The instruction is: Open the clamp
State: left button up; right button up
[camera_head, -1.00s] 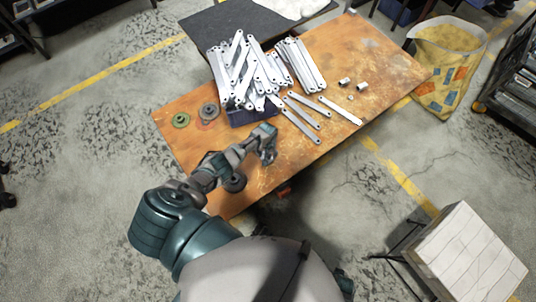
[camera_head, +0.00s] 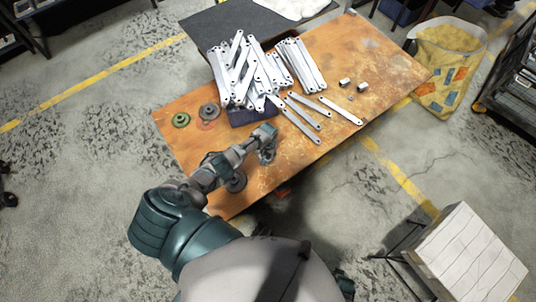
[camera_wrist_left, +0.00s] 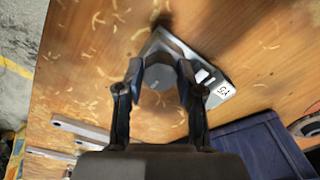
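My left gripper (camera_head: 266,152) is low over the near part of the wooden table in the head view. In the left wrist view its two dark fingers (camera_wrist_left: 160,75) stand apart, one on each side of a round grey knob-like part (camera_wrist_left: 158,72). This part sits on a grey metal piece (camera_wrist_left: 185,50) with a white label, which looks like the clamp. I cannot tell whether the fingers touch the round part. In the head view the clamp is mostly hidden by the gripper. My right gripper is not in view.
A dark blue bin (camera_head: 250,117) heaped with metal brackets (camera_head: 241,75) stands just beyond the gripper. Loose brackets (camera_head: 300,120) lie to its right. A green disc (camera_head: 181,120) and a grey disc (camera_head: 209,110) lie left. The table (camera_head: 385,75) has free room at far right.

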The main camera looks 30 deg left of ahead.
pick_arm(q)
jog(key=n, duration=0.1)
jog(key=n+p, duration=0.1)
jog(key=shift+d+r+n, duration=0.15)
jog(key=shift+n, duration=0.15)
jog(key=n+p, duration=0.1)
jog(key=n, duration=0.3)
jog(key=shift+n, duration=0.4)
jog(key=n, duration=1)
jog(key=shift+f+n+p, duration=0.2)
jog(key=shift+n+p, duration=0.1)
jog(key=o, duration=1.1)
